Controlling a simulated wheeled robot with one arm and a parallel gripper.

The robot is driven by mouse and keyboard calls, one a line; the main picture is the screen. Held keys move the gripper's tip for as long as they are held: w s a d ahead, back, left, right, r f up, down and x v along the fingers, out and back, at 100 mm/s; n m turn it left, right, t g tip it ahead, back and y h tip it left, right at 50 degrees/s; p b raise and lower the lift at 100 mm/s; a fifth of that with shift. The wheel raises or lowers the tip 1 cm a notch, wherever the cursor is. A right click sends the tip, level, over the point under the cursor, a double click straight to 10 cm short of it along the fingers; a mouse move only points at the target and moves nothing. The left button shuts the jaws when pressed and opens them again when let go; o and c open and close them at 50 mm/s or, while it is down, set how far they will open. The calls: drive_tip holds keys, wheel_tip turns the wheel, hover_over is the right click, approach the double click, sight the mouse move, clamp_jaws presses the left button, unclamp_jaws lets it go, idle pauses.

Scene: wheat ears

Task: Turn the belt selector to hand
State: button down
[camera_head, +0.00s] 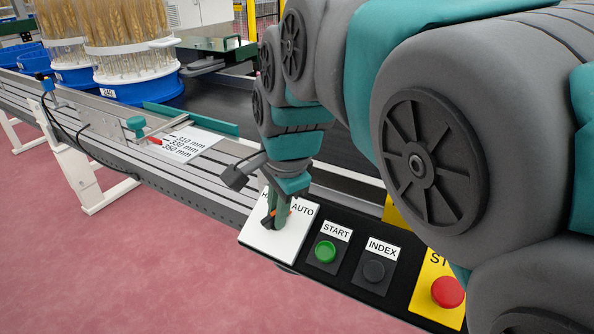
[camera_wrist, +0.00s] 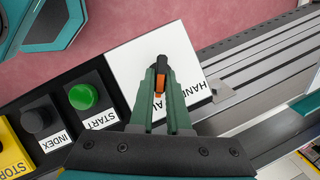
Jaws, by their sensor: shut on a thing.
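The belt selector is a black knob (camera_wrist: 161,63) with an orange pointer (camera_wrist: 159,84), on a white plate (camera_head: 270,244) lettered AUTO on the right and a partly hidden H word on the left. In the wrist view the other word reads as HAND. My gripper (camera_head: 275,215) points down onto the plate, its green fingers shut on the knob, one on each side. The orange pointer shows between the fingers, on the side towards the AUTO lettering. The fingers hide part of the knob and of the lettering.
Right of the selector on the black panel are a green START button (camera_head: 325,251), a black INDEX button (camera_head: 374,270) and a red STOP button (camera_head: 447,292) on yellow. A conveyor (camera_head: 215,192) runs behind, carrying wheat in blue-based holders (camera_head: 135,86). Pink floor lies in front.

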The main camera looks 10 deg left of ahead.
drive_tip(key=n, duration=0.1)
drive_tip(key=n+g+h, duration=0.1)
drive_tip(key=n, duration=0.2)
drive_tip(key=shift+w+a+n+h+p, duration=0.25)
drive_tip(key=shift+n+h+p, duration=0.05)
drive_tip(key=shift+h, duration=0.1)
drive_tip(key=n+h, duration=0.1)
drive_tip(key=n, duration=0.1)
drive_tip(key=n+h, duration=0.1)
drive_tip(key=n+g, duration=0.1)
drive_tip(key=n, duration=0.1)
drive_tip(key=shift+a+n+h, duration=0.3)
drive_tip(key=shift+a+h, duration=0.05)
drive_tip(key=shift+h, duration=0.05)
drive_tip(key=c, duration=0.9)
unclamp_jaws()
drive_tip(key=shift+r, duration=0.1)
